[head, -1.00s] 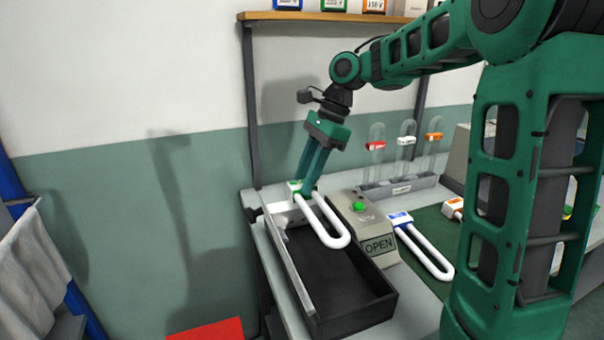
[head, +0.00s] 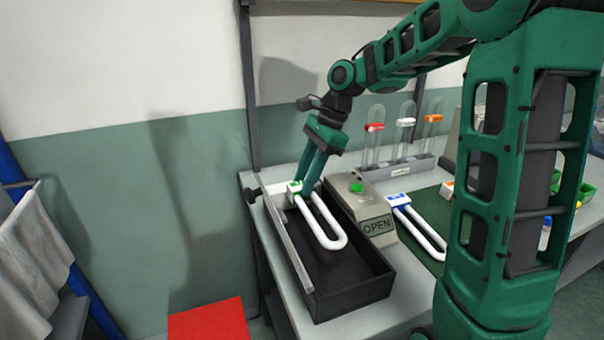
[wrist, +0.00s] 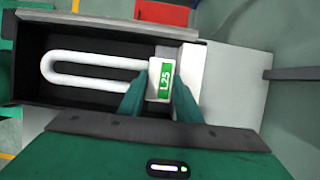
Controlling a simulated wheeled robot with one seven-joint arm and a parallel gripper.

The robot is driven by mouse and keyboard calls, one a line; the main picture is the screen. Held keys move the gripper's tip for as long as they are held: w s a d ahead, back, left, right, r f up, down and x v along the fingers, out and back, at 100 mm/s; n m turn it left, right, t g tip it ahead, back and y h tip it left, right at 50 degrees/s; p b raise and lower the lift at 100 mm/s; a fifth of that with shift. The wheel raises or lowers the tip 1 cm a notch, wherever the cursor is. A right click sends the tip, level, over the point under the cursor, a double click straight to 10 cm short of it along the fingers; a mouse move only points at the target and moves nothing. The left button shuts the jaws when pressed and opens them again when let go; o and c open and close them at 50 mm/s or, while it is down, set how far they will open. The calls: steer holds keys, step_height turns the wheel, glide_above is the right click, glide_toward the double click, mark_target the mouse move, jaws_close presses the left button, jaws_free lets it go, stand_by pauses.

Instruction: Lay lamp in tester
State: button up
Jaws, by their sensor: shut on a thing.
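A white U-shaped lamp (head: 324,222) with a green-labelled base is over the black tester box (head: 348,309), its tube pointing toward the box's front end. My gripper (head: 303,190) is shut on the lamp's base, with a finger on each side. The base is beside a white block (wrist: 190,72) at the box's end. I cannot tell whether the tube touches the box floor. The tester's lid stands open at the left side.
A beige control unit (head: 358,205) with a green button and an "OPEN" display is right of the box. A blue-labelled lamp (head: 420,228) lies on the green mat. Several lamps stand in a rack (head: 398,167) behind. A red panel (head: 207,319) is on the floor.

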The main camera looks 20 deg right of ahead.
steer(key=shift+f, duration=1.55)
steer(key=shift+w+f, duration=0.2)
steer(key=shift+f, duration=0.45)
steer(key=shift+w+f, duration=0.15)
steer(key=shift+f, duration=0.45)
steer(key=shift+w, duration=0.1)
steer(key=o, duration=1.1)
steer(key=shift+o, duration=0.6)
steer(key=v, duration=1)
steer(key=shift+r, duration=0.4)
steer(key=shift+d, duration=0.1)
